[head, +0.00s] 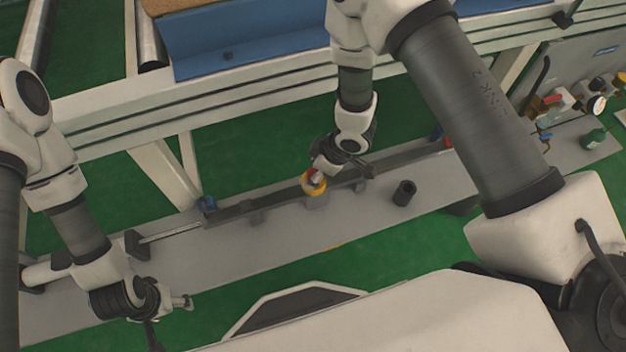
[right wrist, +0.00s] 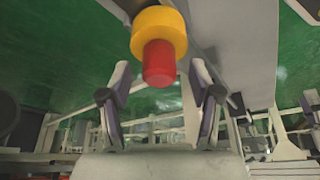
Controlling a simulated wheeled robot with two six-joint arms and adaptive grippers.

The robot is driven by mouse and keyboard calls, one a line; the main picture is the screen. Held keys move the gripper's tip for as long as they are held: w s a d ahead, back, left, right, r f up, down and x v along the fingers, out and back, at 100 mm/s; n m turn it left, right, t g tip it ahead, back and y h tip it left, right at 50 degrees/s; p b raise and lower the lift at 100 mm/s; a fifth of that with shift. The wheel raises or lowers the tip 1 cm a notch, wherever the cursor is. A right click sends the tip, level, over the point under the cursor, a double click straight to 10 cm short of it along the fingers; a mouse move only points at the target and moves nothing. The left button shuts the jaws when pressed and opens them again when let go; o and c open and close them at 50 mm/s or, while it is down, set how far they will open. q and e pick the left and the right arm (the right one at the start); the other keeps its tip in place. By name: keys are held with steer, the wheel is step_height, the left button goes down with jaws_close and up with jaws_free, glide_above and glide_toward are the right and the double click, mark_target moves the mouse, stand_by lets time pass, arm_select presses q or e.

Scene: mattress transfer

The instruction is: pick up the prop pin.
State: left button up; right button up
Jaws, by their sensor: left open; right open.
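The prop pin appears as a red knob with a yellow collar (head: 312,187), set at the grey rail in the middle of the head view. In the right wrist view, its yellow collar (right wrist: 158,30) and red end (right wrist: 159,63) show large, ahead of and between the fingers. My right gripper (head: 338,166) is open right at the pin and partly covers it in the head view. Its fingers stand on either side of the red end, with gaps visible in the right wrist view. My left gripper (head: 172,312) is open and empty at the lower left, away from the pin.
The long grey base plate (head: 270,243) runs diagonally across the floor, carrying the rail. A dark hollow cylinder (head: 404,193) stands on it right of the pin. A white frame beam (head: 110,115) lies behind. Gauges and valves (head: 596,104) sit at the far right.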

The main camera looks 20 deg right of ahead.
steer(key=shift+w+a+f, duration=0.1)
steer(key=shift+a+f, duration=0.05)
steer(key=shift+f, duration=0.5)
jaws_close()
steer(key=shift+r, duration=0.15)
step_height(320, 180, up, 28)
steer(key=p, duration=1.3)
step_height(320, 180, up, 7)
steer(key=p, duration=0.9)
steer(key=shift+r, duration=0.15)
